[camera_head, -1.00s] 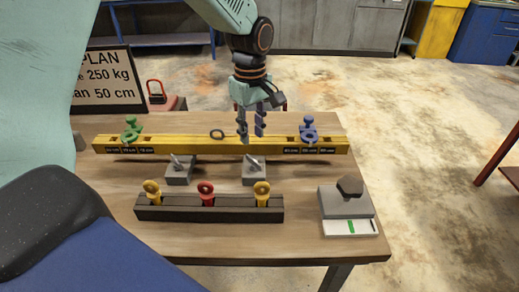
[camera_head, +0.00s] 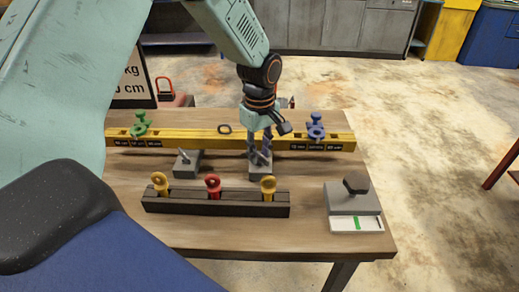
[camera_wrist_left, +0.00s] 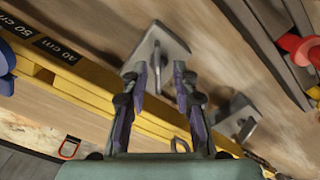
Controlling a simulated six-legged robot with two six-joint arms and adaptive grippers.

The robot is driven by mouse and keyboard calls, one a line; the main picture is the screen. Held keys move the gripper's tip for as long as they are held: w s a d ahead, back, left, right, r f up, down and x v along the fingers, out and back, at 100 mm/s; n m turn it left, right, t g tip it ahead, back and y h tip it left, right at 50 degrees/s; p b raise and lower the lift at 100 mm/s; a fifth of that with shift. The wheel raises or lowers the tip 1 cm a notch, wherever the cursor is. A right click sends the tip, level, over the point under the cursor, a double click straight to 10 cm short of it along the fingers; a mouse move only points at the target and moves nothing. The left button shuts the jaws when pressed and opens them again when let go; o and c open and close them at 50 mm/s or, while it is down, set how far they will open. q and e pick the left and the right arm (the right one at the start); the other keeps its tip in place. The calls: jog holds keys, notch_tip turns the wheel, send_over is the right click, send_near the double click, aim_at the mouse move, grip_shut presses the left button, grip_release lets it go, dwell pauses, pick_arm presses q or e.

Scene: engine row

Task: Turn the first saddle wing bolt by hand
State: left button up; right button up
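Two grey saddle blocks with wing bolts stand on the table in front of the yellow beam (camera_head: 200,141): a left saddle (camera_head: 187,168) and a right saddle (camera_head: 260,173). My left gripper (camera_head: 261,157) reaches down over the right saddle, its fingers partly covering that wing bolt. In the left wrist view the fingers (camera_wrist_left: 160,75) are apart, with the right saddle's wing bolt (camera_wrist_left: 157,57) between or just beyond the tips; contact cannot be told. The left saddle (camera_wrist_left: 238,116) shows beside them. My right gripper is not in view.
A dark rack (camera_head: 215,204) with yellow and red ring-topped pins stands in front of the saddles. A green bolt (camera_head: 140,125) and a blue bolt (camera_head: 315,127) stand on the beam. A grey block with a dark knob (camera_head: 355,184) is at right.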

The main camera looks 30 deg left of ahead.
pick_arm(q)
jog(key=shift+w+a+f, duration=0.15)
jog(key=shift+w+f, duration=0.05)
jog(key=shift+c, duration=1.4)
grip_shut()
jog(key=shift+r, duration=0.1)
